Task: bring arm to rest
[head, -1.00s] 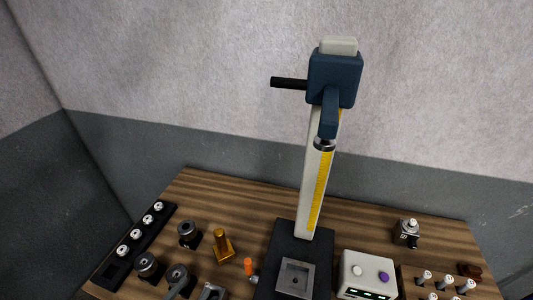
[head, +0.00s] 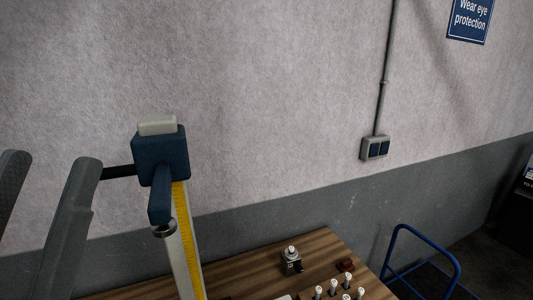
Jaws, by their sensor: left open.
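My left gripper (head: 51,162) is at the left edge of the head view, with its two grey fingers pointing up and spread apart. Nothing shows between the fingers. Its right finger stands beside the dark handle of the height gauge (head: 160,152), a post with a blue head and a yellow scale. The finger overlaps the handle's end in the picture; I cannot tell whether they touch. My right gripper is out of view.
A wooden bench (head: 240,277) runs along the bottom. A small metal fitting (head: 291,260), several white-topped pegs (head: 333,287) and a brown piece (head: 345,265) are on it. A blue tubular rail (head: 425,240) stands right of the bench. A socket (head: 375,148) is on the wall.

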